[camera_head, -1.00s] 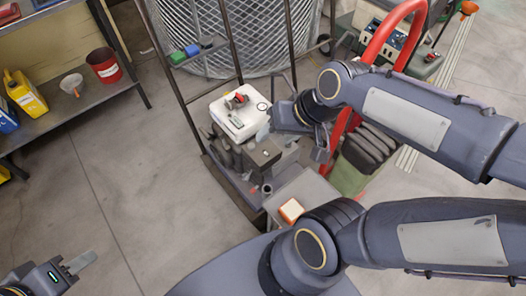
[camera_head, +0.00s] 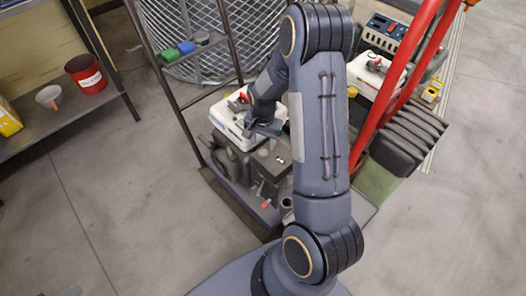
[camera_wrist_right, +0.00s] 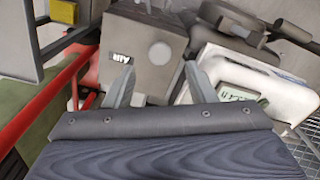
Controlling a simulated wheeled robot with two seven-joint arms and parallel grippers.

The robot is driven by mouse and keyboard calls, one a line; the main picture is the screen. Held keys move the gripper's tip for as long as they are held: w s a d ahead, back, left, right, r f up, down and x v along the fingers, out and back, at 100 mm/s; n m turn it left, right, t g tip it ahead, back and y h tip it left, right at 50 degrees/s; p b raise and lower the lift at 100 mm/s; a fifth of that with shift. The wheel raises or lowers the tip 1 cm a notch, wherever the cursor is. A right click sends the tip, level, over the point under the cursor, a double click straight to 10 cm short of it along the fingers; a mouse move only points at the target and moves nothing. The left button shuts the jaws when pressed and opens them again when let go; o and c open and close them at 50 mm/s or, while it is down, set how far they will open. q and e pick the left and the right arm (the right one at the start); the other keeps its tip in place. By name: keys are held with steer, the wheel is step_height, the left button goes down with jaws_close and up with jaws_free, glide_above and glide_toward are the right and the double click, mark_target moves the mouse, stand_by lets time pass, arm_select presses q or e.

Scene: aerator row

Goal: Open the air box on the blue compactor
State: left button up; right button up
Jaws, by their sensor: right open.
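A grey air box (camera_wrist_right: 150,45) with an AIR label and a round knob shows in the right wrist view; its lid looks shut. In the head view a grey box (camera_head: 278,172) sits on a machine with a white top (camera_head: 226,121), partly hidden by my right arm; no blue shows on this machine. My right gripper (camera_wrist_right: 160,85) is open and empty, its fingers just in front of the air box's lower part; contact is unclear. In the head view it (camera_head: 262,128) is over the white top's edge. Only a tip of my left gripper (camera_head: 72,292) may show at the bottom edge.
A second machine with a white top (camera_head: 376,75), red handle bars (camera_head: 402,85) and a black ribbed part stands at right. A dark frame post (camera_head: 187,125) rises beside the first machine. A shelf with a red pot (camera_head: 87,74) is at left. Floor between is clear.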

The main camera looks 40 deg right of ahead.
mark_target(263, 152)
step_height(263, 152, down, 5)
steer(key=shift+f+b, duration=0.1)
steer(key=shift+b, duration=0.3)
jaws_close()
